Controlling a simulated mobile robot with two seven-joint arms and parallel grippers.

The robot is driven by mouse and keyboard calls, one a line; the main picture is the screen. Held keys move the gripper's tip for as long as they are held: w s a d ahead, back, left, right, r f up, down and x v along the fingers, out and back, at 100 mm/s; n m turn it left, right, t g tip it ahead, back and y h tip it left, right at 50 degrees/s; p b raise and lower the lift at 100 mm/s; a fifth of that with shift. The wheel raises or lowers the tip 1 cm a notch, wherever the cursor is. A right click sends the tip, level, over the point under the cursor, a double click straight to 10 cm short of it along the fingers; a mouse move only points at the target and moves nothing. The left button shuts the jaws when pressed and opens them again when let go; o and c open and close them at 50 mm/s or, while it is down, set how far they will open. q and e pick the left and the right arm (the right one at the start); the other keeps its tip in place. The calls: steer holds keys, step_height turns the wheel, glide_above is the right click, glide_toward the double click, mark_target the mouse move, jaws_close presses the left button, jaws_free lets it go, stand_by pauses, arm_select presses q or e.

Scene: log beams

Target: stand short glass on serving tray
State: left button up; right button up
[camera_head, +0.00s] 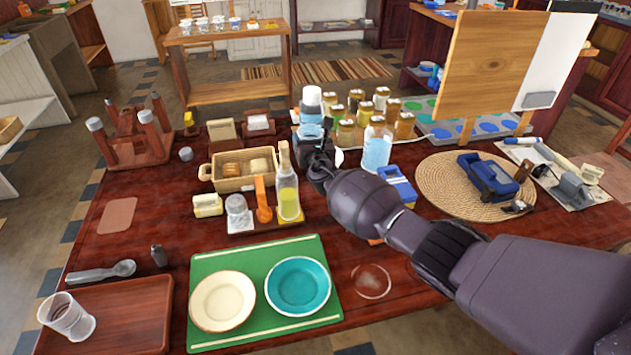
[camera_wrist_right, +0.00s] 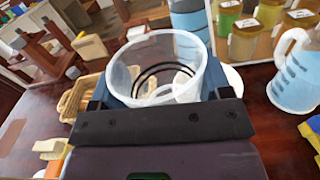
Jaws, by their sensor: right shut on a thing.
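My right gripper (camera_head: 318,162) is up over the back middle of the dark wooden table, with its arm reaching in from the right. In the right wrist view the gripper (camera_wrist_right: 158,92) is shut on a clear short glass (camera_wrist_right: 190,62), with one finger on each side and the open rim showing. In the head view the fingers mostly hide this glass. The brown serving tray (camera_head: 135,310) lies at the table's front left. My left gripper is not in view.
A green mat (camera_head: 205,268) with a cream bowl (camera_head: 222,301) and a teal bowl (camera_head: 298,287) lies right of the tray. A bottle (camera_head: 288,190), a basket (camera_head: 235,183) and several jars stand around the gripper. The tray's middle and right are clear.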

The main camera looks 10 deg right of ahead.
step_height(320, 180, down, 5)
steer(key=shift+b, duration=0.85)
step_height(320, 180, down, 8)
steer(key=b, duration=0.3)
steer(key=shift+f+b, duration=0.1)
steer(key=shift+b, duration=0.3)
steer(key=shift+f, duration=0.35)
steer(key=shift+r, duration=0.15)
steer(key=shift+f+b, duration=0.25)
steer(key=shift+b, duration=0.05)
steer(key=o, duration=0.6)
steer(key=shift+c, duration=0.2)
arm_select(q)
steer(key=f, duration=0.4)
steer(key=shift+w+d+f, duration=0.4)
arm_select(e)
steer(key=shift+o, duration=0.5)
steer(key=shift+r, duration=0.1)
